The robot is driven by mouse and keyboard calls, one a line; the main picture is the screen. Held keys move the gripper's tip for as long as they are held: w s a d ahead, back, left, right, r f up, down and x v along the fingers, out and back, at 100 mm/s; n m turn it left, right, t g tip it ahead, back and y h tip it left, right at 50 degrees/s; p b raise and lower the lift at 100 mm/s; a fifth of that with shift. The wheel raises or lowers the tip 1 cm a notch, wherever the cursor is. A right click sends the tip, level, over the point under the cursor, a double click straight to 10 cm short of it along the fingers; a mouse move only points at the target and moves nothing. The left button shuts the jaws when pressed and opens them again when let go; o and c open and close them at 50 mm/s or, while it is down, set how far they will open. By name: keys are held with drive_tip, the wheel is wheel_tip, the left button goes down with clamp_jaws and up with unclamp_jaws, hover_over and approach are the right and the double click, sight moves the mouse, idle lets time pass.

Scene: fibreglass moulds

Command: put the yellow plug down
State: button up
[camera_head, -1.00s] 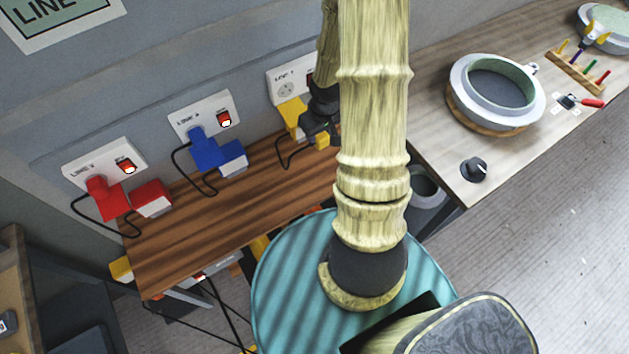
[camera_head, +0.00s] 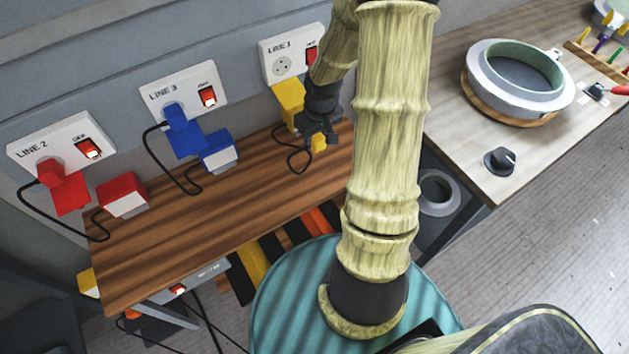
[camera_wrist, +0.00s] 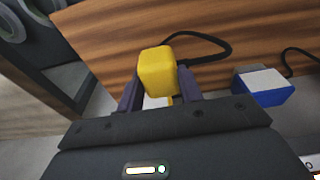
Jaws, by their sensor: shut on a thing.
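The yellow plug (camera_wrist: 158,72) is between my two fingers in the wrist view, with a black cable looping away from it. In the head view a small part of it (camera_head: 318,143) shows below my gripper (camera_head: 316,132), low over the wooden shelf (camera_head: 215,215). My gripper (camera_wrist: 160,88) is shut on it. I cannot tell whether the plug touches the shelf. Another yellow block (camera_head: 288,100) is at the wall, just below the LINE 1 panel (camera_head: 292,55), whose round socket is uncovered.
A blue plug (camera_head: 183,130) and blue block (camera_head: 219,150) are left of my gripper. A red plug (camera_head: 65,187) and red block (camera_head: 123,194) are farther left. The front of the shelf is bare. A workbench (camera_head: 455,140) with a ring mould (camera_head: 480,88) stands to the right.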

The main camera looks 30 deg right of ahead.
sight(315, 141)
drive_tip(key=shift+w+f+b, duration=0.2)
drive_tip(key=shift+f+b, duration=0.6)
drive_tip(key=shift+b, duration=0.05)
drive_tip(key=shift+w+f+b, duration=0.2)
drive_tip(key=shift+f+b, duration=0.6)
drive_tip(key=shift+b, duration=0.05)
drive_tip(key=shift+f+b, duration=0.65)
drive_tip(key=shift+f, duration=2.45)
drive_tip(key=shift+f+b, duration=0.4)
drive_tip(key=shift+f, duration=1.45)
drive_tip(key=shift+f, duration=0.4)
drive_tip(key=shift+f+b, duration=0.1)
drive_tip(key=shift+b, duration=0.2)
